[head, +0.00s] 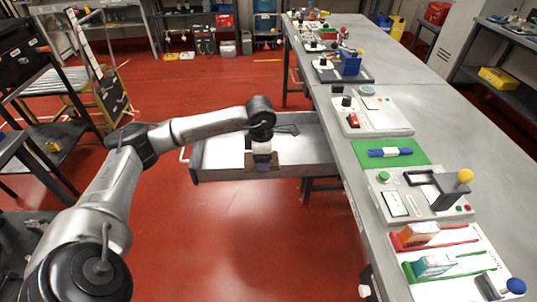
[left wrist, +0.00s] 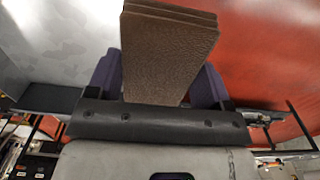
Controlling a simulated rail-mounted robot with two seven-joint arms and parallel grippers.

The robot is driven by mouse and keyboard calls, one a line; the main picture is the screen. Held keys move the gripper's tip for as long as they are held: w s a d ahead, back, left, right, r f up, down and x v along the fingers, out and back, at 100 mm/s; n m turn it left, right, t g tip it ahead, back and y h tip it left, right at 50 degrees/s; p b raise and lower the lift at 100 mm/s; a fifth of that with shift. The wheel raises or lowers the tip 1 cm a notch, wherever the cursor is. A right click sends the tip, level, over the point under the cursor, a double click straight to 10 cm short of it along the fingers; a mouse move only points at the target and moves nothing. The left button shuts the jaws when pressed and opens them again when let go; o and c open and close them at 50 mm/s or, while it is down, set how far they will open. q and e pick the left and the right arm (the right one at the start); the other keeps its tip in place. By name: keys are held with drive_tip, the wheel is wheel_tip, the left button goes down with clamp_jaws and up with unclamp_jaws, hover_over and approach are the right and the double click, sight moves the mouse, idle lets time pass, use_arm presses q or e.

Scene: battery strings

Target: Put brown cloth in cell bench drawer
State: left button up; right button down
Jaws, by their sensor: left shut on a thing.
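The folded brown cloth (head: 249,161) hangs at the near side wall of the open cell bench drawer (head: 220,174) in the head view. My left gripper (head: 263,163) points down there and is shut on the cloth. In the left wrist view the folded cloth (left wrist: 168,52) sits between the purple fingers of my left gripper (left wrist: 160,85). Grey metal lies to its left and red floor to its right. I cannot tell whether the cloth touches the drawer wall. My right gripper is not in view.
The bench carries a green mat (head: 410,159) with a blue-and-white roll and several devices. Red floor is open around the drawer. A shelf rack (head: 50,85) stands left.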

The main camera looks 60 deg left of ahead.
use_arm(q)
drive_tip(key=w+a+f+b, duration=0.1)
drive_tip(key=a+f, duration=0.1)
drive_tip(key=w+a+f+b, duration=0.1)
drive_tip(key=w+a+f, duration=0.1)
drive_tip(key=a, duration=0.1)
drive_tip(key=w+a+f+b, duration=0.1)
drive_tip(key=w+a+f, duration=0.1)
drive_tip(key=shift+w+a, duration=0.1)
drive_tip(key=shift+a, duration=0.25)
drive_tip(key=shift+w+a+f, duration=0.2)
drive_tip(key=shift+w+a, duration=0.05)
drive_tip(key=shift+a, duration=0.25)
wheel_tip(320, 180, down, 4)
drive_tip(key=shift+r+b, duration=0.25)
drive_tip(key=shift+b, duration=0.65)
drive_tip(key=shift+f, duration=0.25)
drive_tip(key=shift+f, duration=0.15)
drive_tip(key=o, duration=0.9)
